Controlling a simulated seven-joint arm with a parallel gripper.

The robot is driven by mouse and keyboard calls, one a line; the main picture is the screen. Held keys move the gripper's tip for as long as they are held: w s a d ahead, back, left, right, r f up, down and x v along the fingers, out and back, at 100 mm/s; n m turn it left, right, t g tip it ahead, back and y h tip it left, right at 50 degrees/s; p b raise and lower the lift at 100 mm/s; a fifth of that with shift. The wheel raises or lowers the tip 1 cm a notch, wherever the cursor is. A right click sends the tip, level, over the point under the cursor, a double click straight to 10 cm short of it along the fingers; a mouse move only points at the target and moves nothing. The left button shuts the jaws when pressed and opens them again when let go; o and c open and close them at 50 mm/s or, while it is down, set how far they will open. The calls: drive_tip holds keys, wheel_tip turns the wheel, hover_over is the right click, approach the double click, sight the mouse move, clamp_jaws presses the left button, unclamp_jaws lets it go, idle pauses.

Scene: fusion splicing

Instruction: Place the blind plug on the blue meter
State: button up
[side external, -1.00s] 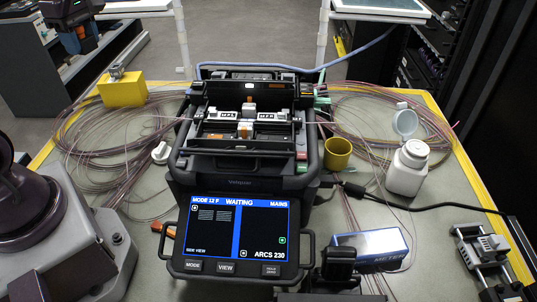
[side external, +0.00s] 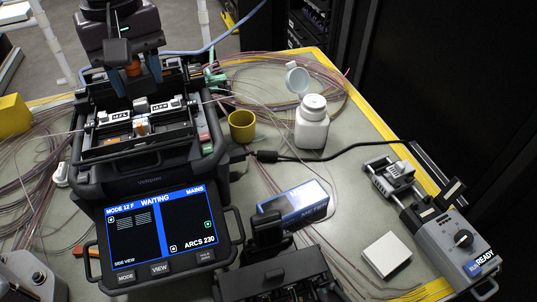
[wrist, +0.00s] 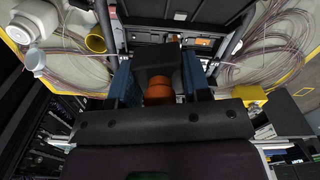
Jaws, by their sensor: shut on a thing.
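My gripper (side external: 136,80) is above the back of the splicer, its two blue fingers pointing down. It is shut on a small orange and dark piece (side external: 132,67), which I take to be the blind plug. In the wrist view my gripper (wrist: 157,68) has the orange round part (wrist: 158,88) and a dark block (wrist: 158,55) between its blue fingers. The plug's far end is hidden. The blue meter (side external: 297,204) is a blue and white box lying on the table, right of the splicer's screen and well apart from my gripper. A black object partly covers its near left side.
The splicer (side external: 145,185) with its lit screen stands below my gripper. A yellow cup (side external: 242,125), a white bottle (side external: 312,124) and loose fibres lie behind the meter. A black cable crosses the table. A grey device (side external: 455,245) and a white block (side external: 392,255) are at right.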

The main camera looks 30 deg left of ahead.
drive_tip(key=s+d+m, duration=0.3)
drive_tip(key=s+d, duration=0.2)
drive_tip(key=d, duration=0.6)
hover_over(279, 204)
drive_tip(key=s, duration=0.1)
drive_tip(key=f, duration=1.9)
drive_tip(key=shift+a+f, duration=0.35)
drive_tip(key=shift+f, duration=0.05)
drive_tip(key=shift+w+d+f, duration=0.35)
drive_tip(key=shift+w+f, duration=0.05)
drive_tip(key=shift+f, duration=1.75)
drive_tip(key=shift+f, duration=0.1)
drive_tip(key=o, duration=1)
